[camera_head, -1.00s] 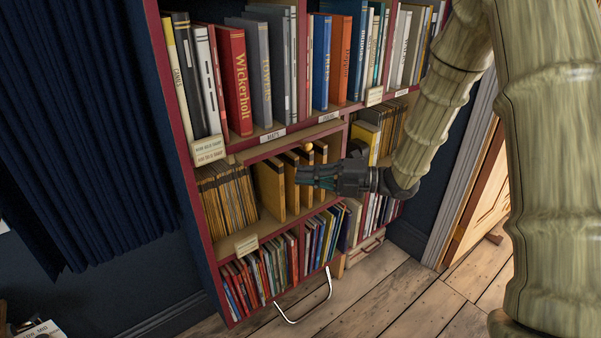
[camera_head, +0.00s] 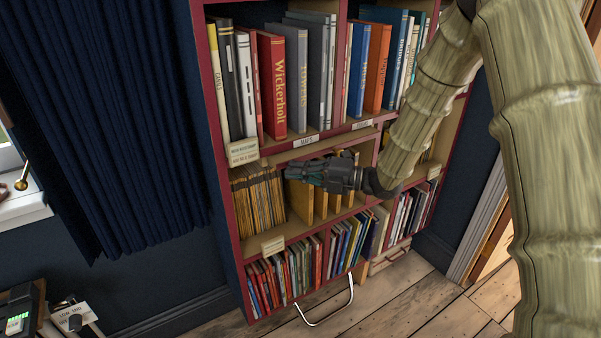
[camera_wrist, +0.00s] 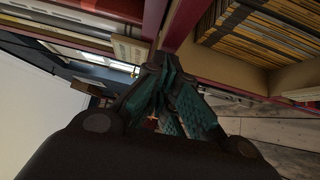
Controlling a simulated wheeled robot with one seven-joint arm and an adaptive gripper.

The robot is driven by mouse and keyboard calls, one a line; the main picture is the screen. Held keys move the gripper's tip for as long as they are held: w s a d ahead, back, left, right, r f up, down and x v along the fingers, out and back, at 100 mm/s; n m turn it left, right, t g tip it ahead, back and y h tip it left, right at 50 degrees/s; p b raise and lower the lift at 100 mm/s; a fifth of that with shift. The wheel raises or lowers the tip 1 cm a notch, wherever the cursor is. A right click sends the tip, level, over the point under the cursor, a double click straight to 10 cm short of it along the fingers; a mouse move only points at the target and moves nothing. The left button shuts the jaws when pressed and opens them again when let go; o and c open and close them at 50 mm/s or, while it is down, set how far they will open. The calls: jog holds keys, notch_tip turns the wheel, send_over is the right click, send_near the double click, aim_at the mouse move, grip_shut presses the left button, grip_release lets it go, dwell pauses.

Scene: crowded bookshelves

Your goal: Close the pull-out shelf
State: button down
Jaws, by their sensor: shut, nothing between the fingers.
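A tan board with a red front edge (camera_head: 262,160) lies below the top row of books and appears to jut forward a little. I take it as the pull-out shelf, but cannot be sure how far out it is. My gripper (camera_head: 292,169) is shut and empty, pointing left just in front of this board's edge. Contact cannot be told. My gripper covers part of the edge, and no knob shows there now. In the wrist view, the teal fingers (camera_wrist: 165,82) are together beside a red shelf edge (camera_wrist: 155,18).
Large books (camera_head: 278,85) fill the row above. Thin tan volumes (camera_head: 258,200) stand below, with colourful books (camera_head: 290,275) in the bottom row. A white U-shaped handle (camera_head: 328,318) sticks out at the bottom. A dark curtain (camera_head: 105,110) hangs left. Wooden floor (camera_head: 405,300) lies in front.

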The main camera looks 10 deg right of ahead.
jog(key=shift+w+a+f+b, duration=0.15)
jog(key=shift+w+b, duration=0.25)
jog(key=shift+w, duration=0.1)
jog(key=shift+w+a, duration=0.3)
jog(key=shift+w, duration=0.45)
jog(key=shift+s+b, duration=0.15)
jog(key=shift+b, duration=0.15)
